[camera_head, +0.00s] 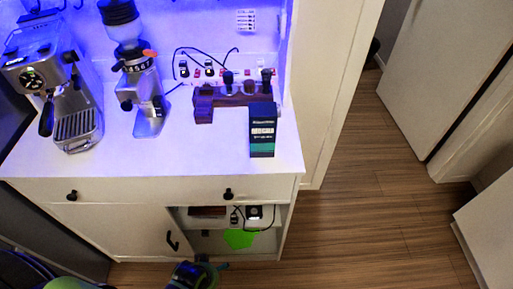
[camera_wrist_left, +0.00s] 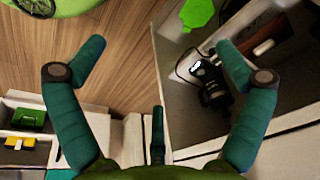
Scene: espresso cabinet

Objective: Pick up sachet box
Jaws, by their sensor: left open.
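A dark upright box with a green lower band (camera_head: 262,135), which looks like the sachet box, stands at the front right of the white counter. My left gripper (camera_head: 197,274) is at the bottom edge of the head view, low in front of the open shelf of the cabinet. It is well below the box and apart from it. In the left wrist view its teal fingers (camera_wrist_left: 160,55) are spread wide with nothing between them. The box cannot be made out in the wrist view. My right gripper is not in view.
An espresso machine (camera_head: 65,85) and a grinder (camera_head: 138,80) stand on the counter (camera_head: 200,155), left of a dark wooden tool stand (camera_head: 215,100). The open shelf below holds a bright green item (camera_head: 239,238) and a dark device. Wooden floor (camera_head: 360,235) is clear at right.

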